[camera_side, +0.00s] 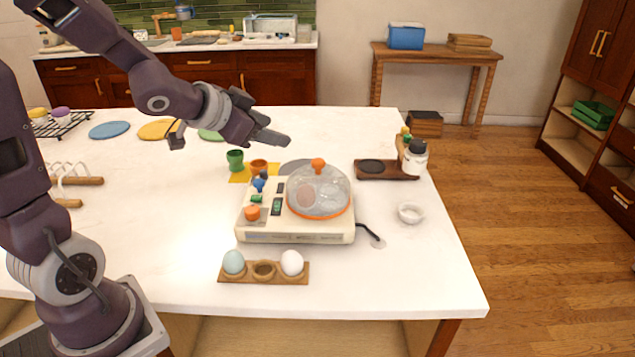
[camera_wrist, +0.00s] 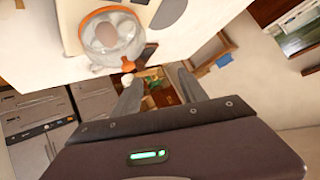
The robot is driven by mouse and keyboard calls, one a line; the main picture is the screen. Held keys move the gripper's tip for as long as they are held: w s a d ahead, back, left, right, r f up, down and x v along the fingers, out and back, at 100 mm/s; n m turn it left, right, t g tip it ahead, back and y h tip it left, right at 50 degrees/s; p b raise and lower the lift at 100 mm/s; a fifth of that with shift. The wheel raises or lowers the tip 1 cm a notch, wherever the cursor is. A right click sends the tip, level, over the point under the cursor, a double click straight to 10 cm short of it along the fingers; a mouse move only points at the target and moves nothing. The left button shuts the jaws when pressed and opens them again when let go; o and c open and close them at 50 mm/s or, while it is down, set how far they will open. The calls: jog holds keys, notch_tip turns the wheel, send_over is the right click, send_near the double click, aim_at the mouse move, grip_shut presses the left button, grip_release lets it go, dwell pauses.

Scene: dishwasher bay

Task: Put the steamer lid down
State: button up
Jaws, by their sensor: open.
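The steamer lid (camera_side: 330,188) is a clear dome with an orange knob and an orange rim. It sits on top of the cream egg steamer (camera_side: 297,236), over the round heating part, and looks level. A brownish egg (camera_side: 306,196) shows through it. In the wrist view the lid (camera_wrist: 122,50) is at the upper left, with its knob towards my fingers. My gripper (camera_side: 232,138) is open and empty, raised in the air up and left of the lid, not touching it. Its two fingers also show in the wrist view (camera_wrist: 160,84), spread apart with nothing between them.
An egg holder (camera_side: 264,272) with two eggs stands in front of the steamer. A white bowl (camera_side: 411,213) and a dark wooden tray (camera_side: 372,168) are to the right. Green and orange egg cups (camera_side: 235,160) stand behind. The counter's front right is clear.

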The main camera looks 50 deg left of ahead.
aim_at(316, 161)
jog(key=f+h, duration=0.1)
jog(key=h, duration=0.1)
jog(key=w+d+f+m+h, duration=0.1)
jog(key=f+h, duration=0.1)
jog(key=w+d+f+m+t+h, duration=0.1)
jog(key=f+h, duration=0.1)
jog(key=shift+w+d, duration=0.2)
jog(key=shift+d, duration=0.05)
jog(key=shift+w+d+f+h, duration=0.1)
jog(key=shift+d+f+h, duration=0.05)
jog(key=shift+d+h, duration=0.2)
jog(key=x, duration=0.6)
jog(key=shift+w+f, duration=0.25)
jog(key=shift+f, duration=0.1)
grip_shut()
